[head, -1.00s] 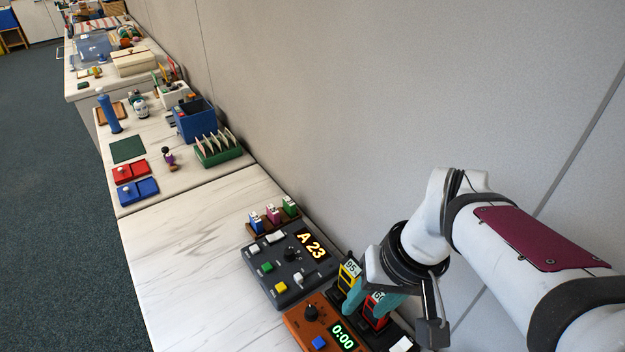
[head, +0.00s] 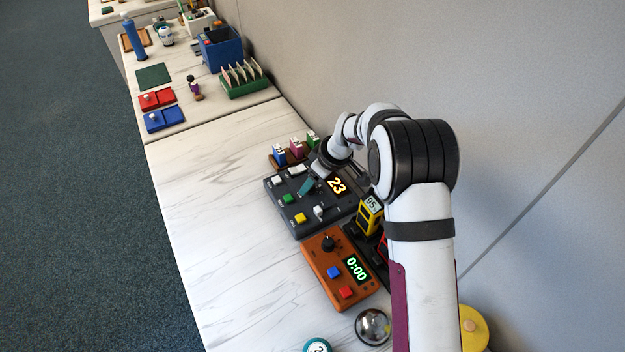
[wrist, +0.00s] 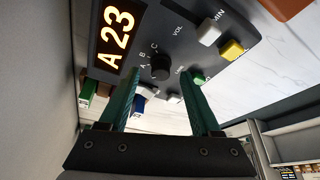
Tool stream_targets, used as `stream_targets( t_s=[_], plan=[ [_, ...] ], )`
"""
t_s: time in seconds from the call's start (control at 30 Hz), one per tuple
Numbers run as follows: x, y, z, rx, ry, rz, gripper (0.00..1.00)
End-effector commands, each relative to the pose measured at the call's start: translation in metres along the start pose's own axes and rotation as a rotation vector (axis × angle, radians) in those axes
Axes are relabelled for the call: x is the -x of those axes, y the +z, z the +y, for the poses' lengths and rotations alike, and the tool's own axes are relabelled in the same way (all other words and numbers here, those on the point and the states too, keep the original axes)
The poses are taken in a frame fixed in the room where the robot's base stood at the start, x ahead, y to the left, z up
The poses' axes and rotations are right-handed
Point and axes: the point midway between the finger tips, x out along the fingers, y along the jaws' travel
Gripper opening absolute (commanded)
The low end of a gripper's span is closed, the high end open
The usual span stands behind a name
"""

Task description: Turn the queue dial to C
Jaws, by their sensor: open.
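The dark grey queue console (head: 318,225) stands on the marble-topped counter, and its display (head: 337,186) shows 23 in the head view. In the wrist view the display (wrist: 116,33) reads A 23. The black round queue dial (wrist: 160,67) has the letters A, B and C beside it; which way its mark points is too small to tell. My gripper (wrist: 162,73) is open, its teal fingertips on either side of the dial in the picture. Whether they touch it I cannot tell. In the head view my gripper (head: 307,186) hides the dial.
White, green and yellow buttons (head: 300,217) and a slider (head: 319,211) are close by on the console. Small coloured holders (head: 296,147) stand behind it. An orange timer (head: 327,265) and a yellow device (head: 370,214) are nearby. The counter to the left (head: 205,190) is clear.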

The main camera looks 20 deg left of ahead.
Motion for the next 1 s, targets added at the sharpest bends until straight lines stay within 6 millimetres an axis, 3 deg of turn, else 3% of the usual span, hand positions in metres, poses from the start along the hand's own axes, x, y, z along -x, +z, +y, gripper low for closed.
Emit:
stream_targets(
  t_s=[0.13,0.4,0.77,1.0],
  plan=[
    [-0.0112,0.0002,-0.0003,0.001,0.0,-0.001,0.65],
    [-0.0126,0.0,-0.0001,0.0,0.0,0.0,0.65],
    [-0.0123,0.0002,0.0,0.0,0.001,0.0,0.02],
    [-0.0122,0.0002,0.0002,-0.003,0.002,0.0,0.0]
  ],
)
